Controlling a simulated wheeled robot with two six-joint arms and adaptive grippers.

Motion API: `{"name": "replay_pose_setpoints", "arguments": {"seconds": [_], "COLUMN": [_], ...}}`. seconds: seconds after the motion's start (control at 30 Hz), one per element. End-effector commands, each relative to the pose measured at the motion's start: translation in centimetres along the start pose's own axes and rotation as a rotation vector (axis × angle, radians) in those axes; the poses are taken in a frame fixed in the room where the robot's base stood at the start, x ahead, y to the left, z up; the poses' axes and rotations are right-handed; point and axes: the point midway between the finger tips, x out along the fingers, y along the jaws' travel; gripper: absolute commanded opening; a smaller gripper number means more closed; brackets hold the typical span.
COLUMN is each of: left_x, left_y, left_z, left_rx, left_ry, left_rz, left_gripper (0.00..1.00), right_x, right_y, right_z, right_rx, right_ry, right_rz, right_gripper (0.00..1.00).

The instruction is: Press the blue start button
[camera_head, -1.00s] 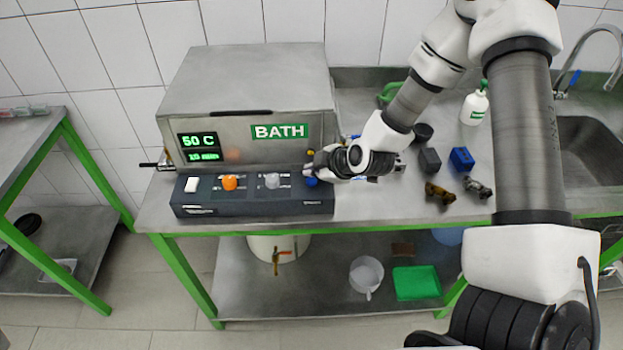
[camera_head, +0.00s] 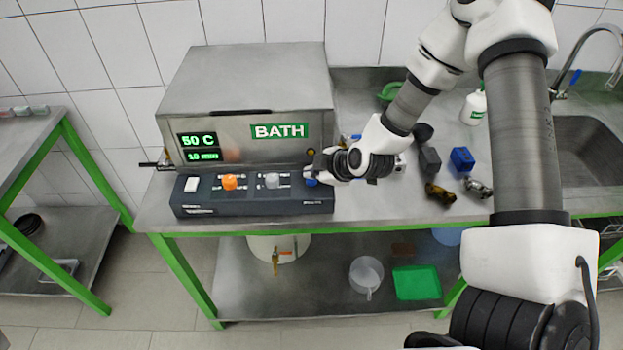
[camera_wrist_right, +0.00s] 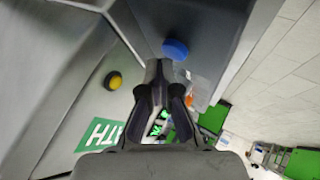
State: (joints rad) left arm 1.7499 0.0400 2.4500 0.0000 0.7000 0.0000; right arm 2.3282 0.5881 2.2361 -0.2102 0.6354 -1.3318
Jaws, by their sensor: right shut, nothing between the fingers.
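The blue start button (camera_head: 311,182) is at the right end of the dark control panel (camera_head: 250,208) in front of the bath unit. My right gripper (camera_head: 310,171) is shut and empty, its tips close to the button at its upper edge in the head view. In the right wrist view the round blue button (camera_wrist_right: 175,49) shows just beyond the shut fingertips (camera_wrist_right: 159,68). I cannot tell whether the tips touch it. My left gripper is not in view.
The panel also carries a white switch (camera_head: 191,184), an orange knob (camera_head: 229,182) and a grey knob (camera_head: 272,181). A yellow button (camera_wrist_right: 113,80) sits on the bath's front (camera_head: 245,135). Small blocks and metal parts (camera_head: 440,193) lie on the bench to the right.

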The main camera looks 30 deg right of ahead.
Motion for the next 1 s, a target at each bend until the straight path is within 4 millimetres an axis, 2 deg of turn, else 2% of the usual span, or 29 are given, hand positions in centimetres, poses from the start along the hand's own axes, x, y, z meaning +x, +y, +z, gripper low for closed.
{"name": "replay_pose_setpoints", "arguments": {"seconds": [1.0], "left_x": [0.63], "left_y": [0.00], "left_z": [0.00], "left_rx": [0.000], "left_ry": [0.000], "left_rz": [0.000], "left_gripper": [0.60], "right_x": [0.75], "right_y": [-0.59], "right_z": [0.57], "right_rx": [0.001], "right_ry": [-0.001], "right_rz": [-0.001], "right_gripper": [0.00]}}
